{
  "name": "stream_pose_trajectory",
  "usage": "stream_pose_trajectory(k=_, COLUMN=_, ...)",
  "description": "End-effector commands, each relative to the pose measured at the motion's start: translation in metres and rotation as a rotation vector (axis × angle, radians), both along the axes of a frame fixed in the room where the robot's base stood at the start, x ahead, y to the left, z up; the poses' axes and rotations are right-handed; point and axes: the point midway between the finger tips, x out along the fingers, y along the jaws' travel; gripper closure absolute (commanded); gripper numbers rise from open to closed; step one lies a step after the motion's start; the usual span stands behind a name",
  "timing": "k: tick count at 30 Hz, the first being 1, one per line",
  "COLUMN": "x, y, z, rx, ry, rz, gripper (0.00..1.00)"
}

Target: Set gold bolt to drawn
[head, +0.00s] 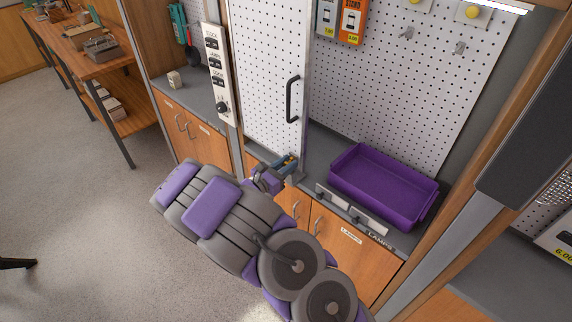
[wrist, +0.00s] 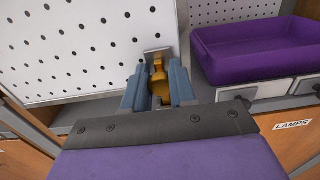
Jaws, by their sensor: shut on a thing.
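The gold bolt (wrist: 158,82) sits between the fingers of my gripper (wrist: 159,88) in the wrist view, at the bottom edge of a white pegboard panel (wrist: 90,40). A small metal plate (wrist: 157,54) shows just beyond the bolt. My gripper is shut on the bolt. In the head view my gripper (head: 287,164) is at the lower right corner of the same panel (head: 263,80); the bolt is mostly hidden there by the fingers. Whether the bolt is drawn cannot be told.
The panel has a black handle (head: 292,99). A purple tray (head: 432,190) stands on the counter right of my gripper. Cabinet doors (head: 335,240) are below. A switch strip (head: 216,75) is left of the panel. Open floor (head: 80,220) lies at left.

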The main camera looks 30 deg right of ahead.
Motion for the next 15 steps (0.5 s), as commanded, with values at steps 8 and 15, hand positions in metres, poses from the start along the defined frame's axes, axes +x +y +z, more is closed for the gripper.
stream_pose_trajectory(k=8, x=0.002, y=0.001, z=0.028, rx=0.0, ry=-0.002, rz=0.005, gripper=1.0)
stream_pose_trajectory(k=15, x=0.001, y=0.001, z=0.042, rx=-0.003, ry=-0.004, rz=0.005, gripper=1.0)
